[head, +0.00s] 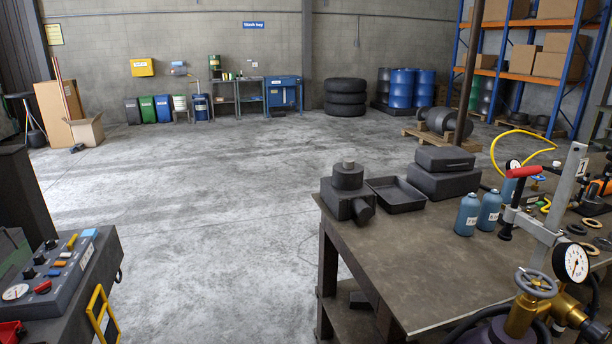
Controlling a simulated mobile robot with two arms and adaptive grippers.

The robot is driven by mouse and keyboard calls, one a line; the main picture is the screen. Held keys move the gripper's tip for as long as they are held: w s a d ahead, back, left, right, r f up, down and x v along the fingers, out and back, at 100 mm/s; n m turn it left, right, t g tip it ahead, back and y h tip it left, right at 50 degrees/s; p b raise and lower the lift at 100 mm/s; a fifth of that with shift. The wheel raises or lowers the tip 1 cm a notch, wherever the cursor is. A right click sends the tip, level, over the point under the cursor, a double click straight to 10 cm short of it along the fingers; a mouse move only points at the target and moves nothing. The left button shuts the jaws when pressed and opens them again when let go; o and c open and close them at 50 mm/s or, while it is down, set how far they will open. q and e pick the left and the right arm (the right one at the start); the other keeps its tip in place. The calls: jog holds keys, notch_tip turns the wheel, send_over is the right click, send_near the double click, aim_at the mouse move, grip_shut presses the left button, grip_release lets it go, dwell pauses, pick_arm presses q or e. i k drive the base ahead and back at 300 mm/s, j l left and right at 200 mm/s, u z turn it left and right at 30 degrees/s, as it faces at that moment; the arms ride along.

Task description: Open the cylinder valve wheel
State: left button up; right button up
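The cylinder valve wheel (537,283) is a small grey spoked handwheel in the lower right of the head view. It sits on top of a brass valve body (521,318). Below it, the rounded dark purple top of the gas cylinder (488,333) shows, cut off by the bottom edge. A white-faced pressure gauge (571,263) stands just right of the wheel, with brass regulator parts beneath it. I cannot tell from this view whether the valve is open. Neither of my grippers is in view.
The workbench (400,265) lies behind the cylinder. A red-handled metal stand (545,220) rises close behind the wheel. Blue bottles (467,214), a dark tray (396,194) and dark housings stand on the bench. A control panel (50,275) is at left. The floor between is clear.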

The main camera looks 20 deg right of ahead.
aim_at(533, 288)
jog(key=i+j+z, duration=0.15)
jog(key=z, duration=0.3)
jog(key=i+j+z, duration=0.2)
jog(key=z, duration=0.3)
jog(key=i+j+z, duration=0.25)
jog(key=z, duration=0.2)
jog(key=i+j+z, duration=0.1)
jog(key=j+z, duration=0.4)
jog(key=l, duration=0.1)
